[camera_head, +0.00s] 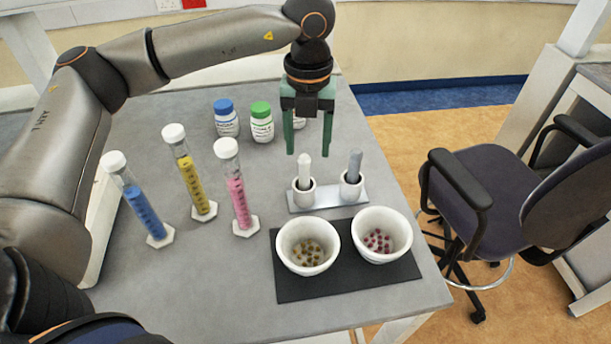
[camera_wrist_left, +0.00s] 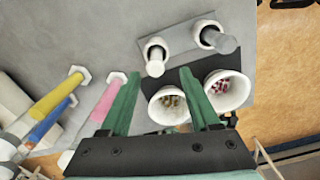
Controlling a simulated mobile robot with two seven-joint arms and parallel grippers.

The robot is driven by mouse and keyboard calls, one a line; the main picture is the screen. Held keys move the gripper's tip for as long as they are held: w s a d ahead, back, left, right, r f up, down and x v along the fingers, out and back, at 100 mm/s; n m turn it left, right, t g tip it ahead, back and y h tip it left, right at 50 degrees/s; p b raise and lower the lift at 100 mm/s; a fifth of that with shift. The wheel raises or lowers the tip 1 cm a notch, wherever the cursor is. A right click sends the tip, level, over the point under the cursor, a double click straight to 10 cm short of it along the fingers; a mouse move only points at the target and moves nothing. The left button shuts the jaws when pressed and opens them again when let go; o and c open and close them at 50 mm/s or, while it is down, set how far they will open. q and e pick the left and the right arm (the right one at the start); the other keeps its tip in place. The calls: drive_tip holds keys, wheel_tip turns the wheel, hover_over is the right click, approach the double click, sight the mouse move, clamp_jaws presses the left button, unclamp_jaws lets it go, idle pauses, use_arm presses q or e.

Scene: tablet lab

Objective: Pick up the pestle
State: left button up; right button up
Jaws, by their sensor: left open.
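A white pestle (camera_head: 304,172) stands upright in a small white cup of a light grey holder (camera_head: 328,199). A grey pestle (camera_head: 354,165) stands in the other cup, to its right. My left gripper (camera_head: 308,154) points down with its two green fingers open, around or just above the white pestle's top; I cannot tell which. In the left wrist view, the white pestle (camera_wrist_left: 156,62) shows near the gap between the fingertips, and the grey pestle (camera_wrist_left: 220,42) is outside it to the right. My right gripper is not in view.
Two white mortars (camera_head: 308,262) (camera_head: 381,250) holding small pellets stand on a dark mat (camera_head: 345,284) in front of the holder. Blue, yellow and pink cylinders (camera_head: 140,205) (camera_head: 190,178) (camera_head: 238,195) stand left. Capped bottles (camera_head: 227,122) (camera_head: 262,127) stand behind. A chair (camera_head: 490,190) is beyond the table.

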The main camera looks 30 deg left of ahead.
sight(304, 171)
use_arm(q)
drive_tip(key=shift+f, duration=0.95)
drive_tip(key=shift+s+a+f+p, duration=0.1)
drive_tip(key=shift+f+p, duration=0.1)
drive_tip(key=shift+f, duration=0.7)
drive_tip(key=shift+w+a+f+p, duration=0.15)
drive_tip(key=shift+f+p, duration=0.1)
drive_tip(key=shift+f, duration=0.7)
drive_tip(key=shift+s+a+f+p, duration=0.1)
drive_tip(key=shift+s+f+p, duration=0.1)
drive_tip(key=shift+f, duration=0.7)
drive_tip(key=shift+c, duration=0.3)
clamp_jaws()
